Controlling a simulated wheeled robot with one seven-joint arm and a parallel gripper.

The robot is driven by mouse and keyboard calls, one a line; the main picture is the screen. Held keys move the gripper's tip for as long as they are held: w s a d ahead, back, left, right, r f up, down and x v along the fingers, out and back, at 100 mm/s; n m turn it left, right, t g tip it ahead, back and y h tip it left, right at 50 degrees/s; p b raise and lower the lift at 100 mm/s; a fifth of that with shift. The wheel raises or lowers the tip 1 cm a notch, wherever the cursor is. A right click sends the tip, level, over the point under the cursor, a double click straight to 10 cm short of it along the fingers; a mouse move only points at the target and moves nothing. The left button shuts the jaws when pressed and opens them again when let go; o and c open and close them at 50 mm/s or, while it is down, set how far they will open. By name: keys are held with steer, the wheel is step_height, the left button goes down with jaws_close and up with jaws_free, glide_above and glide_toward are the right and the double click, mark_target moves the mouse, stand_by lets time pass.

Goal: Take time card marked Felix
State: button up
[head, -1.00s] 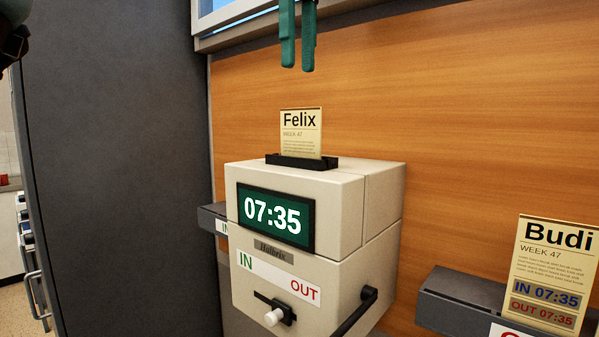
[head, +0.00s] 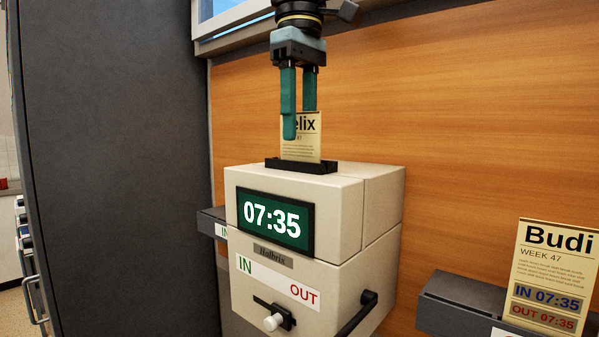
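The Felix time card (head: 302,148) is cream with black lettering and stands upright in the black slot (head: 301,165) on top of the time clock (head: 295,185). My gripper (head: 299,128) points straight down over it with two green fingers. The left finger is in front of the card and hides the start of the name. The right finger reaches the card's top edge and its tip is hidden behind the card. A gap shows between the fingers, so the gripper looks open around the card. I cannot see any contact.
The clock shows 07:35 and has a white-knobbed IN/OUT slider (head: 273,322) and a black side lever (head: 356,313). A Budi card (head: 548,275) stands in the dark rack (head: 450,300) at right. A wooden panel (head: 480,130) is behind, a dark grey partition (head: 110,150) at left.

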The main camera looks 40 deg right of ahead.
jaws_close()
stand_by(1.4)
